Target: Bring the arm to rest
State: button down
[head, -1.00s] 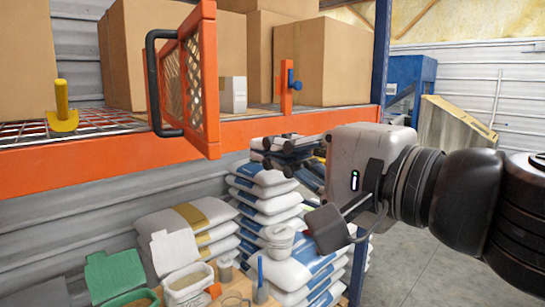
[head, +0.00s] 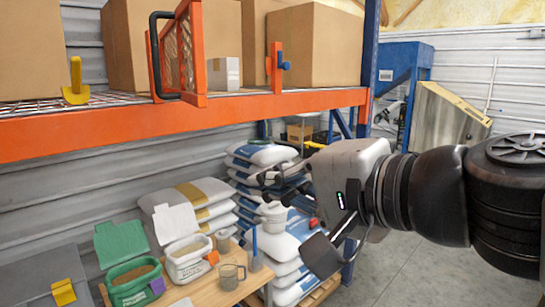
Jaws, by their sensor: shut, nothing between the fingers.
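My arm reaches in from the right side of the head view, with its grey and black wrist in front of the stacked bags. My gripper (head: 262,182) points left, its dark fingers shut and empty. It hangs below the orange shelf beam, in front of the pile of white and blue bags (head: 272,154), touching nothing that I can see. The fingertips are small and partly lost against the bags.
Floor at right is clear.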

jog(key=s+d+f+n+g+h, duration=0.1)
jog(key=s+f+h, duration=0.1)
jog(key=f, duration=0.4)
jog(key=s+d+f+n+g+h+b, duration=0.1)
jog(key=s+d+f+n+g, duration=0.15)
jog(key=f, duration=0.45)
jog(key=s+f+h, duration=0.2)
jog(key=s+f, duration=0.1)
jog(key=f, duration=0.3)
jog(key=s+d+f+n+g+h, duration=0.1)
jog(key=s+d+f+n+h, duration=0.1)
jog(key=d+f, duration=0.3)
jog(key=s+d+f+n+g+h+b, duration=0.1)
jog(key=s+d+f+n+g+h, duration=0.1)
jog(key=s+d+f, duration=0.3)
notch_tip(320, 180, down, 3)
jog(key=shift+f+h, duration=0.15)
jog(key=shift+h, duration=0.45)
